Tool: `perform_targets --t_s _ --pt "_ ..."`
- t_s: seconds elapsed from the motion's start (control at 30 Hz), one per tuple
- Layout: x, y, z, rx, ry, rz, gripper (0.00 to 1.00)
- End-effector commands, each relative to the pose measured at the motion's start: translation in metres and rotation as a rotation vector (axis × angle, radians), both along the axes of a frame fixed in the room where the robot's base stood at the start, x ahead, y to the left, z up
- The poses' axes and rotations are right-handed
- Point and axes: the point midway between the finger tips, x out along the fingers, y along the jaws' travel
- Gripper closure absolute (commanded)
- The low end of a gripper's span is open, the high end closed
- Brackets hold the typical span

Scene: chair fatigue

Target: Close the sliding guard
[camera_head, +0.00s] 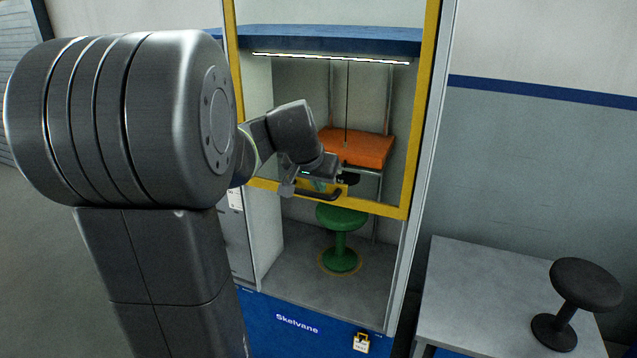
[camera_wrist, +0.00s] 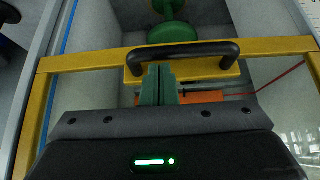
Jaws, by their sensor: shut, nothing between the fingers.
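The sliding guard is a clear panel in a yellow frame (camera_head: 420,110) on the front of the test cabinet. It is partly raised, with its lower bar (camera_wrist: 90,60) above the cabinet floor and an open gap below. A black handle (camera_head: 318,194) is fixed to that bar; it spans the upper middle of the wrist view (camera_wrist: 190,50). My gripper (camera_wrist: 159,70) is shut and empty, its green fingertips close beside the handle. I cannot tell whether they touch it. In the head view my gripper (camera_head: 322,186) is just above the handle, partly hidden by my wrist.
Inside the cabinet are a green stool (camera_head: 340,222) and an orange block (camera_head: 358,148). To the right, a grey table (camera_head: 470,290) carries a black stool (camera_head: 584,285).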

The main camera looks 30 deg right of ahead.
Motion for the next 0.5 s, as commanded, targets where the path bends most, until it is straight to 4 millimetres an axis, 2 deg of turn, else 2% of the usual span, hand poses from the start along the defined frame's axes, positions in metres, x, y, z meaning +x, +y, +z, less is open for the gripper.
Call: perform_targets --t_s 0.33,0.5 --pt "0.0 0.0 -0.001 0.0 0.0 0.001 1.0" --pt "0.0 0.0 -0.012 0.0 0.001 0.001 1.0"
